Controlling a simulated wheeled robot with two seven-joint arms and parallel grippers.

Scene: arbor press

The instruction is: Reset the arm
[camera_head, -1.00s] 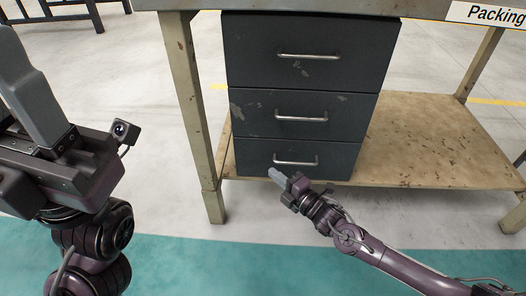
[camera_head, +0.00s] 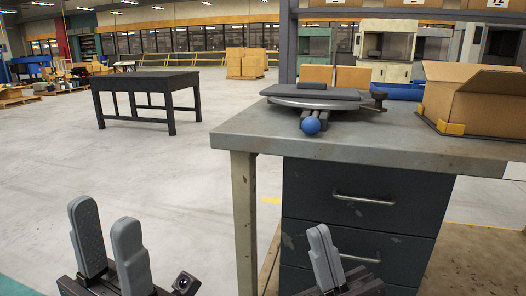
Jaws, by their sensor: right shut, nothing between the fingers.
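A low grey device (camera_head: 312,100) with a round plate and a dark flat slab on top sits on the bench. A short dark lever with a blue ball (camera_head: 311,126) on its end points toward me over the bench's front part. A dark knob shows at the device's right side. My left gripper (camera_head: 105,217) is at the bottom left, fingers up and apart, with nothing between them. My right gripper (camera_head: 319,233) is shut and empty, in front of the drawers and below the bench top. Neither gripper touches the device.
The grey workbench (camera_head: 400,146) has dark drawers (camera_head: 365,205) beneath it. An open cardboard box (camera_head: 475,98) stands at the right of the bench top. The bench's front edge lies between my grippers and the device. A black table (camera_head: 147,82) stands far back left; the floor between is clear.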

